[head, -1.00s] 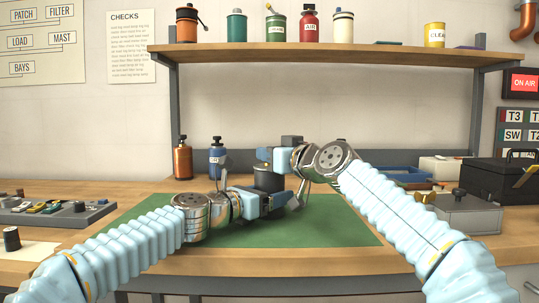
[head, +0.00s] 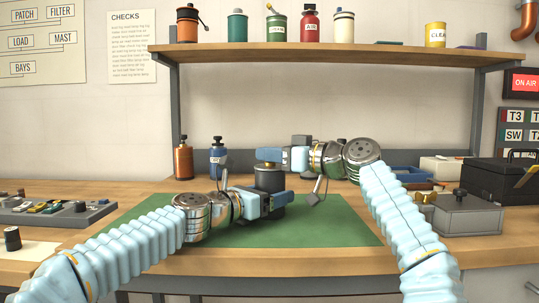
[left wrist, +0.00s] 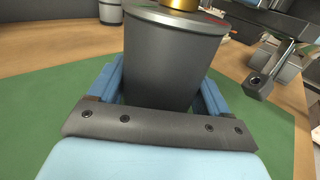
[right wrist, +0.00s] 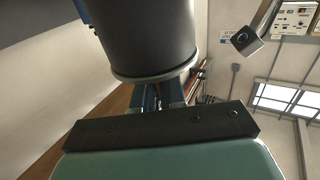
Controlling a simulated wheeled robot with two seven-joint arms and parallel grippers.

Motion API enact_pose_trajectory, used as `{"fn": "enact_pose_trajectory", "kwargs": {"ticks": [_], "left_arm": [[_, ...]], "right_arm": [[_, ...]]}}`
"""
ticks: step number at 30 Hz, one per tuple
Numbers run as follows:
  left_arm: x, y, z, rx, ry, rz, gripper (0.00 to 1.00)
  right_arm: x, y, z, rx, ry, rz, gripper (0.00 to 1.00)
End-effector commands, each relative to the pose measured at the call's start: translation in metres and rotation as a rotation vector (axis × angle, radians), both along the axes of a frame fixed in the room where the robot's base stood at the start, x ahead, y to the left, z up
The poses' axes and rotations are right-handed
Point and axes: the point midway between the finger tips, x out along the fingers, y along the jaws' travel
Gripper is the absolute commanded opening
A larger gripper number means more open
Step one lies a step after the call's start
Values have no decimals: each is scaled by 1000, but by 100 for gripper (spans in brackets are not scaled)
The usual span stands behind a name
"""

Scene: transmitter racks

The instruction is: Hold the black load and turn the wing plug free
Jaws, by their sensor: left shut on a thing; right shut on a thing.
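The black load (head: 270,180) stands upright over the green mat, as a dark cylinder. My left gripper (head: 272,199) is shut around its lower body; the left wrist view shows the load (left wrist: 160,60) between the two blue fingers. A brass-coloured piece (left wrist: 180,3), likely part of the wing plug, shows on the load's top at the edge of that view. My right gripper (head: 270,155) lies sideways at the load's top, shut on the wing plug, which its fingers mostly hide. The right wrist view shows the load's rim (right wrist: 155,75) close to those fingers.
The green mat (head: 330,228) has free room in front. An orange bottle (head: 183,160) and a blue bottle (head: 217,158) stand behind left. A grey box (head: 462,215) and a black case (head: 500,175) are at the right. A shelf (head: 330,55) with several containers hangs above.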

Motion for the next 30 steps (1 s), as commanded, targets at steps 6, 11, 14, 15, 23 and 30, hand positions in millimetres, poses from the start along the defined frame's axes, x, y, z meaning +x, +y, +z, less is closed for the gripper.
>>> {"fn": "enact_pose_trajectory", "kwargs": {"ticks": [6, 11, 14, 15, 23, 30], "left_arm": [[-2, -2, 1, -1, -1, -5, 30], [-2, -2, 1, -1, -1, -5, 30], [-1, -1, 1, -1, -1, -4, 30], [-1, -1, 1, -1, -1, -3, 30], [-1, 0, 2, -1, -1, -1, 30], [-1, 0, 2, -2, -2, -1, 30]], "right_arm": [[0, -1, 1, 2, -1, 0, 0], [0, -1, 0, 2, -1, 0, 20], [0, -1, 0, 1, -1, 0, 32], [0, -1, 0, 1, -1, 0, 32], [0, -2, 0, 0, 0, 0, 32], [-9, -22, 1, 2, 2, -2, 32]]}}
